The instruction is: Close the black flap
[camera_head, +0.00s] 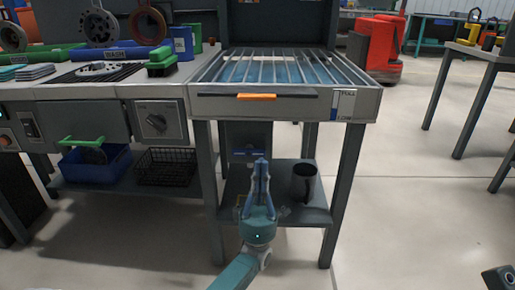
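My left gripper (260,162) is below and in front of the conveyor, over the lower shelf. Its fingers point up and away, tips together, with nothing visible between them. It is apart from the strip.
A dark cylinder (304,182) stands on the lower shelf (318,215), right of my gripper. A blue bin (95,168) and black basket (166,168) sit below.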

